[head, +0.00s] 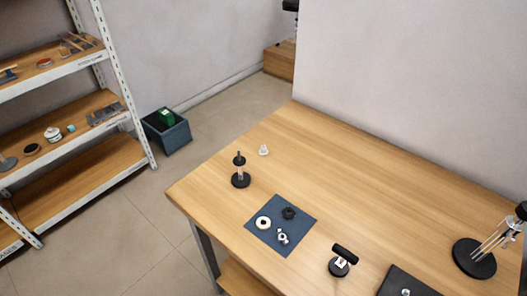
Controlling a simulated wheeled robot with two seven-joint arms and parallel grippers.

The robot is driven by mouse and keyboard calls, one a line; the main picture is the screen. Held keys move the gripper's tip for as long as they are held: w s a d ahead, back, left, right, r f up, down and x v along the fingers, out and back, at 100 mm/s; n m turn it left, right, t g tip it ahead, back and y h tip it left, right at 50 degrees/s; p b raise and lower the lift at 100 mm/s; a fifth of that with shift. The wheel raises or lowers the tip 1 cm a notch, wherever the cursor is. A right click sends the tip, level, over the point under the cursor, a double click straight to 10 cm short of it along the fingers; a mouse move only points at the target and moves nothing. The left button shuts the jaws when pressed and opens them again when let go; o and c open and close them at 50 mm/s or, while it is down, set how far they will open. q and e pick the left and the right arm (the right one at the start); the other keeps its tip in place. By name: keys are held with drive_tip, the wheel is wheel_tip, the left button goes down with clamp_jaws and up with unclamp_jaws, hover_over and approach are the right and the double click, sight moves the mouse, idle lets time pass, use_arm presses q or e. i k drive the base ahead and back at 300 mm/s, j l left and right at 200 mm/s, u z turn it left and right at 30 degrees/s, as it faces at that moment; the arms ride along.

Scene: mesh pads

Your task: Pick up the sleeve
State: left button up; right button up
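I cannot tell for sure which thing is the sleeve. Several small parts lie on a dark blue mat (297,232) on the table. They are a white ring (263,223), a black knobbed ring (289,213) and small whitish-metal pieces (283,239) near the mat's middle. A small white piece (264,151) sits alone on the bare wood behind the mat. Neither of my grippers is in view.
The wooden table (380,180) also bears a black-based post (240,177), a black-handled stamp-like tool (341,262), a dark tray (410,278) and a round-based rod stand (474,259). The back middle is clear. A shelf rack (75,110) and bin (170,134) stand left.

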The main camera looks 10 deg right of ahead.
sight(262, 150)
drive_tip(key=k, duration=0.65)
drive_tip(key=u, duration=1.65)
drive_tip(key=i+j, duration=0.1)
drive_tip(key=i, duration=1.35)
drive_tip(key=i+l+z, duration=0.1)
drive_tip(key=i+z, duration=0.25)
drive_tip(key=i+j+z, duration=0.1)
drive_tip(key=i+z, duration=0.25)
drive_tip(key=i, duration=0.2)
drive_tip(key=i+j+z, duration=0.15)
drive_tip(key=i+z, duration=0.2)
drive_tip(key=i+l+z, duration=0.15)
drive_tip(key=i+z, duration=1)
drive_tip(key=i+j+z, duration=0.2)
drive_tip(key=i+z, duration=0.15)
drive_tip(key=i+l+z, duration=0.1)
drive_tip(key=i, duration=1.2)
